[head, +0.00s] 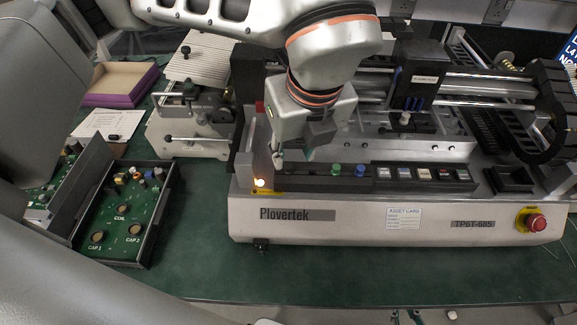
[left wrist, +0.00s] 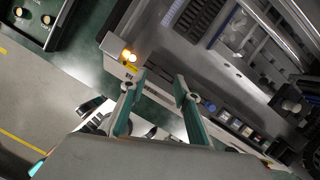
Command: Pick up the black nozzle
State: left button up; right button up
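My left gripper (head: 293,157) is low over the left end of the dark front rail (head: 350,183) of the Plovertek machine. In the left wrist view its two fingers (left wrist: 157,88) stand apart, with nothing seen held between them. I cannot clearly make out the black nozzle; the fingers cover part of the rail where it may be. A green knob (head: 335,169) and a blue knob (head: 359,171) stand on the rail just right of the gripper. My right gripper is not in view.
A lit orange lamp (head: 260,183) sits close left of the fingers. Several push buttons (head: 423,173) and a red emergency stop (head: 536,222) are to the right. A green circuit board (head: 118,215) in a dark tray lies left. The green table front (head: 200,270) is clear.

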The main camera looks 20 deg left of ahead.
aim_at(289, 165)
pick_arm(q)
jog(key=x, duration=0.4)
jog(key=shift+s+a, duration=0.1)
jog(key=shift+a, duration=0.1)
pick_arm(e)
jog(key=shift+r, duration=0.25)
pick_arm(q)
jog(key=shift+c, duration=0.3)
jog(key=c, duration=0.8)
jog(key=shift+o, duration=0.2)
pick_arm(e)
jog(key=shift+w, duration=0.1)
